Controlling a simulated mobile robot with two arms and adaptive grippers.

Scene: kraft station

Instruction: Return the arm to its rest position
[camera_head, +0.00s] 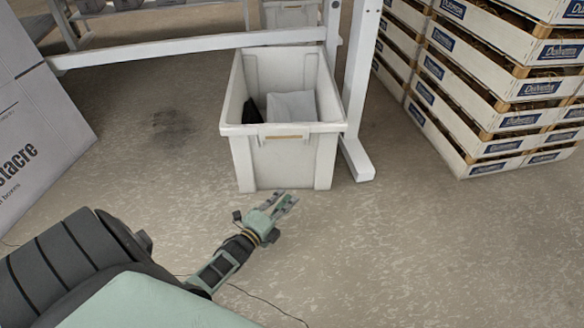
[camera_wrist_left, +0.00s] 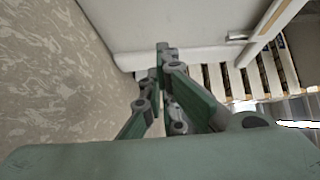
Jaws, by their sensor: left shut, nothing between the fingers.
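My left gripper (camera_head: 284,203) is in front of the white bin in the head view, low near its front wall. Its fingers also show in the left wrist view (camera_wrist_left: 161,48), where they meet at the tips with nothing between them. My left arm reaches in from the lower left and is extended forward. I cannot tell from these views whether the fingers touch the bin. My right gripper is not in either view.
The white bin (camera_head: 285,130) holds a dark item and a pale item. A white metal frame (camera_head: 190,46) stands around it. Stacked crates (camera_head: 490,80) are at the right, and a large printed box (camera_head: 38,125) is at the left. The floor at the lower right is clear.

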